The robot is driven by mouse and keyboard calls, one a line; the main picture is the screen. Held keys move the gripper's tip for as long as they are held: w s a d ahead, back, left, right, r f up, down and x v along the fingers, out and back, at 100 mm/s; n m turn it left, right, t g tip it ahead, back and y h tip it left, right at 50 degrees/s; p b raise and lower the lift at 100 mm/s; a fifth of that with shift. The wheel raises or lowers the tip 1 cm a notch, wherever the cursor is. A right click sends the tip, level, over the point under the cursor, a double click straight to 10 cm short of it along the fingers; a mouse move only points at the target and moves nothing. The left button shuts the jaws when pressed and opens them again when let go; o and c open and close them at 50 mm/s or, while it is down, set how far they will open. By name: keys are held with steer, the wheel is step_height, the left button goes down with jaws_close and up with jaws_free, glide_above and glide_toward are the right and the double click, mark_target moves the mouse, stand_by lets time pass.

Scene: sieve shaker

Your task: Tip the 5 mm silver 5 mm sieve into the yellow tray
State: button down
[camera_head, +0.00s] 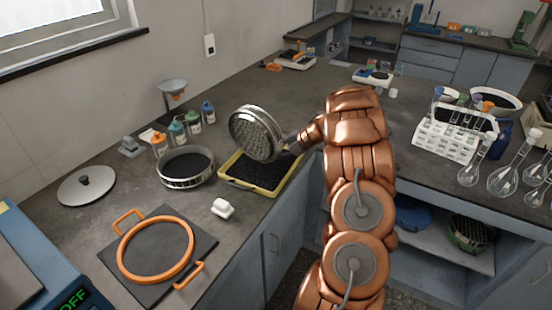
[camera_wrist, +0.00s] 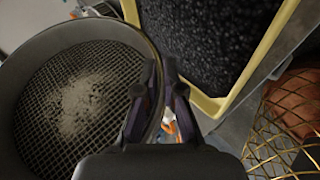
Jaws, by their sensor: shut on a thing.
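The silver sieve (camera_head: 256,134) is held tilted steeply on its side above the yellow tray (camera_head: 297,172). Its mesh faces the camera in the head view. My gripper (camera_head: 287,144) is shut on the sieve's rim at its right side. In the wrist view the fingers (camera_wrist: 158,98) pinch the rim of the sieve (camera_wrist: 75,100), and a pale grainy patch shows on its mesh. The yellow tray (camera_wrist: 262,52) lies beyond, with dark granules in it. The sieve hides part of the tray's back left in the head view.
Another round sieve (camera_head: 187,181) with dark contents stands left of the tray. Several small bottles (camera_head: 178,133) stand behind it. A white block (camera_head: 222,208) lies in front of the tray. An orange ring (camera_head: 155,249) on a dark plate and a lid (camera_head: 86,187) are further left.

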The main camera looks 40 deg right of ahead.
steer(key=shift+s+a+r+n+h+b, duration=0.1)
steer(key=shift+n+h+b, duration=0.3)
steer(key=shift+b, duration=0.85)
steer(key=shift+w+a+r+n+h+b, duration=0.15)
steer(key=shift+h+b, duration=0.45)
steer(key=shift+b, duration=0.7)
steer(key=shift+s+a+r+n+h+b, duration=0.2)
steer(key=shift+h+b, duration=0.3)
steer(key=shift+b, duration=0.75)
steer(key=shift+d, duration=0.1)
steer(key=shift+r, duration=0.1)
steer(key=shift+n+h+b, duration=0.25)
steer(key=shift+h+b, duration=0.05)
steer(key=shift+b, duration=0.6)
steer(key=shift+b, duration=0.5)
steer(key=h+b, duration=0.1)
steer(key=b, duration=0.2)
steer(key=n+t+h+b, duration=0.1)
steer(key=b, duration=0.2)
steer(key=shift+a+r+h, duration=0.15)
steer(key=shift+a+h, duration=0.1)
steer(key=shift+h, duration=0.15)
steer(key=shift+r+n+b, duration=0.3)
steer(key=shift+r+b, duration=0.05)
